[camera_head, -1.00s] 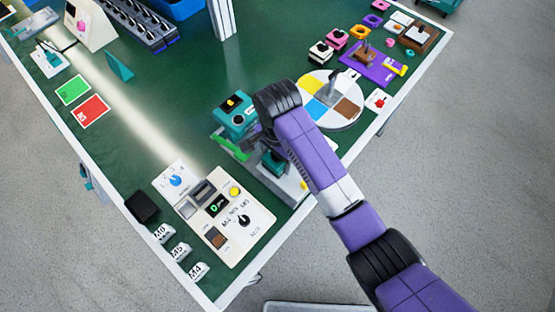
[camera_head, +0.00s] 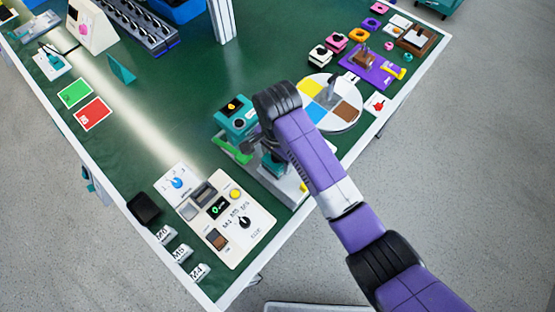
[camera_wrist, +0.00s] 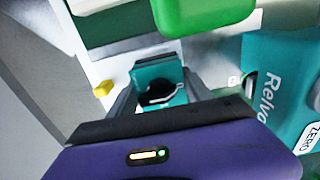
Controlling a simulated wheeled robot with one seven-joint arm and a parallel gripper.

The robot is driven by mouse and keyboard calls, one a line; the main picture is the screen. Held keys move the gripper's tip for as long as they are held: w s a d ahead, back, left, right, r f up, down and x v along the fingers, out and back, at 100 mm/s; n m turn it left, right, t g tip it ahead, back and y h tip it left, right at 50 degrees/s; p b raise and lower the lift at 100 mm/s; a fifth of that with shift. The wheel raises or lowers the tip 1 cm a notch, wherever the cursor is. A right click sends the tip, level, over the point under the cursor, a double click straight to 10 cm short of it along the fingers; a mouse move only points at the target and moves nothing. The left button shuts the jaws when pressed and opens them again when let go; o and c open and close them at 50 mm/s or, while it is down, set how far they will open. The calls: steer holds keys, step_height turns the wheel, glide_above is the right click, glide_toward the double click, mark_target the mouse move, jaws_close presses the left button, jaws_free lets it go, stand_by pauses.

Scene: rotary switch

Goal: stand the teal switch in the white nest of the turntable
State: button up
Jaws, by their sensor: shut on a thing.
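The teal switch (camera_wrist: 158,72) is between the two grey fingers of my gripper (camera_wrist: 160,92), with a dark round part on its near face. In the head view, my gripper (camera_head: 268,148) is low over the near right edge of the table, beside the teal box, and a teal piece shows under it. The arm partly hides this spot. The turntable (camera_head: 346,122) is a round disc further up and right, apart from my gripper, with yellow, blue, brown and white quarters and a grey upright piece near its middle. I cannot make out the white nest clearly.
A teal box (camera_head: 236,116) labelled Relvo stands close to my gripper, with a green part (camera_head: 232,150) near it. A control panel (camera_head: 250,232) with dials lies to the lower left. A purple tray (camera_head: 380,75) and small coloured blocks are beyond the turntable.

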steer(key=shift+r+p, duration=2.1)
steer(key=shift+r, duration=0.4)
